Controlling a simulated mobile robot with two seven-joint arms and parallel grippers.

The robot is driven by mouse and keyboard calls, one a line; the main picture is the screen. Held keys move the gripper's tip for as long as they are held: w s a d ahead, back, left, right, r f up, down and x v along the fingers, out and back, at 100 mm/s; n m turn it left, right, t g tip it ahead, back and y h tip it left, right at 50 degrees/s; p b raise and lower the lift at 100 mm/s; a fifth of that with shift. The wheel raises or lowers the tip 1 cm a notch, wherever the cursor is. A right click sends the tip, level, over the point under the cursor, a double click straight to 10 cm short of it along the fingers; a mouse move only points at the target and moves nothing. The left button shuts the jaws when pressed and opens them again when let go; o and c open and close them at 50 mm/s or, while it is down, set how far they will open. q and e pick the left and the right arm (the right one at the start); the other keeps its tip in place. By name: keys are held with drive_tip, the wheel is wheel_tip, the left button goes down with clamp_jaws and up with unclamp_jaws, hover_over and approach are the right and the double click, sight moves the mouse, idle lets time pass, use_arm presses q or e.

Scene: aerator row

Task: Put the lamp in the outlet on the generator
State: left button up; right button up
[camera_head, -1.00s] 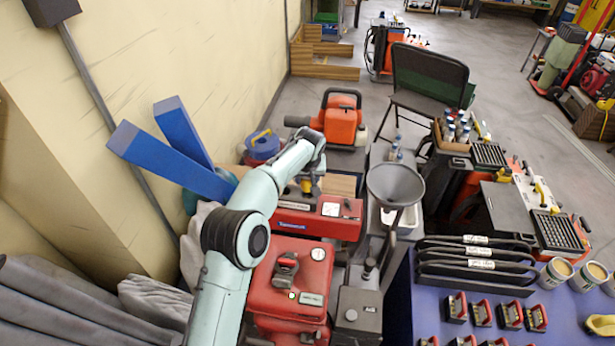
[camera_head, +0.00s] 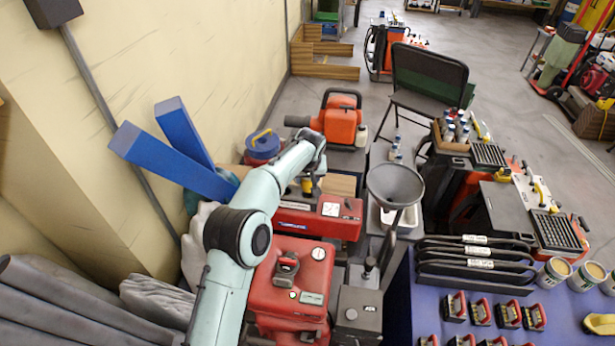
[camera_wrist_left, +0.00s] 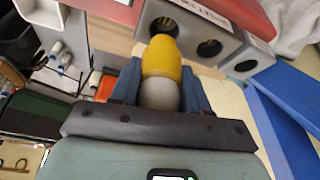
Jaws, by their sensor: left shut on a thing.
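My left gripper (camera_wrist_left: 160,90) is shut on the lamp (camera_wrist_left: 167,60), which has a yellow rounded end and a grey base between the blue fingers. In the head view my left gripper (camera_head: 308,182) hangs just behind the red generator (camera_head: 290,220), and the lamp shows only as a small yellow patch. In the left wrist view a grey outlet panel (camera_wrist_left: 187,32) with dark round holes lies just beyond the lamp. The lamp's yellow end overlaps the edge of the leftmost hole; I cannot tell whether they touch. My right gripper is not in view.
Blue beams (camera_head: 172,158) lean on the wall at left. A second red machine (camera_head: 290,280) stands in front of the generator. A grey funnel (camera_head: 395,185) stands at right, and an orange machine (camera_head: 340,122) stands behind. A blue table (camera_head: 398,300) holds small parts.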

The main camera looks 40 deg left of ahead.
sight(308, 185)
use_arm(q)
drive_tip(key=shift+f+b, duration=1.25)
drive_tip(key=shift+f, duration=0.95)
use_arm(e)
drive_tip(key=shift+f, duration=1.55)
use_arm(q)
drive_tip(key=o, duration=1.1)
drive_tip(key=shift+o, duration=0.2)
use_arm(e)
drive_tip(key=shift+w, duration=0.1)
use_arm(q)
drive_tip(key=shift+s+d+r, duration=0.1)
drive_tip(key=shift+d+r, duration=0.05)
drive_tip(key=shift+r, duration=0.55)
drive_tip(key=p+v, duration=0.3)
drive_tip(key=v, duration=0.9)
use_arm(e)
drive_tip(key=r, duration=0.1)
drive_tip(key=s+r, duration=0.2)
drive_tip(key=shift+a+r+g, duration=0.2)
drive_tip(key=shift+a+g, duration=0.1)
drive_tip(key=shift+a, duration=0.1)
use_arm(q)
drive_tip(key=shift+f, duration=0.1)
